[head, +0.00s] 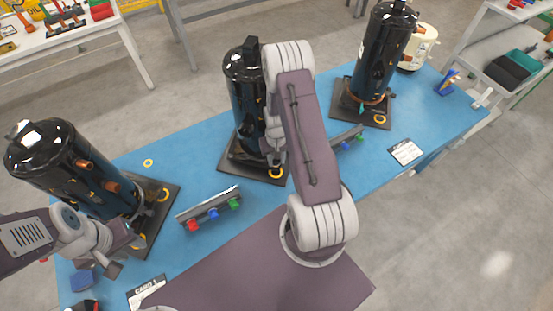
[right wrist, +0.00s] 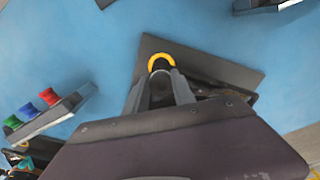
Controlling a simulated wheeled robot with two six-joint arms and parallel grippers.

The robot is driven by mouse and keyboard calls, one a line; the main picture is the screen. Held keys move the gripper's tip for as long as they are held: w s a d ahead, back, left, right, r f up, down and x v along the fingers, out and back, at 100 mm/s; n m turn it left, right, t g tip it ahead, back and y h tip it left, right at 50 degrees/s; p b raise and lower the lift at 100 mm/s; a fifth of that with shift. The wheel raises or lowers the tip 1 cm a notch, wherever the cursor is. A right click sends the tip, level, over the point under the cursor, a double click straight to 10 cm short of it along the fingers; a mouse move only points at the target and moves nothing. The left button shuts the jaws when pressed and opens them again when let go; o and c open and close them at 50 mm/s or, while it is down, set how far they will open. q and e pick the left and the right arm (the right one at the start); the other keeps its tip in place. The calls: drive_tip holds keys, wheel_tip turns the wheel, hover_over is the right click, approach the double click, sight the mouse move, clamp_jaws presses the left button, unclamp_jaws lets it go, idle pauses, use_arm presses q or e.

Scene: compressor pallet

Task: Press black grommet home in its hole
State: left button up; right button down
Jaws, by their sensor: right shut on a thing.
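The middle black compressor (head: 239,88) stands on its dark base plate (head: 233,162). In the right wrist view, the plate's corner (right wrist: 152,46) carries a yellow ring (right wrist: 160,55). My right gripper (right wrist: 161,70) is shut on the small black grommet (right wrist: 160,65), over or inside that ring. Whether the grommet touches the hole cannot be told, as the fingers cover it. In the head view my right arm hides most of this gripper. My left gripper (head: 121,256) is beside the left compressor (head: 70,165), and its jaw opening is unclear.
Another compressor (head: 380,55) stands at the far right of the blue table (head: 200,170). A white card (head: 406,152) lies farther right.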

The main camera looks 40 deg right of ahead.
drive_tip(key=shift+f+b, duration=0.9)
drive_tip(key=shift+f, duration=0.3)
idle(0.6)
drive_tip(key=c, duration=1)
unclamp_jaws()
drive_tip(key=shift+o, duration=0.2)
wheel_tip(320, 180, up, 9)
drive_tip(key=shift+r, duration=0.1)
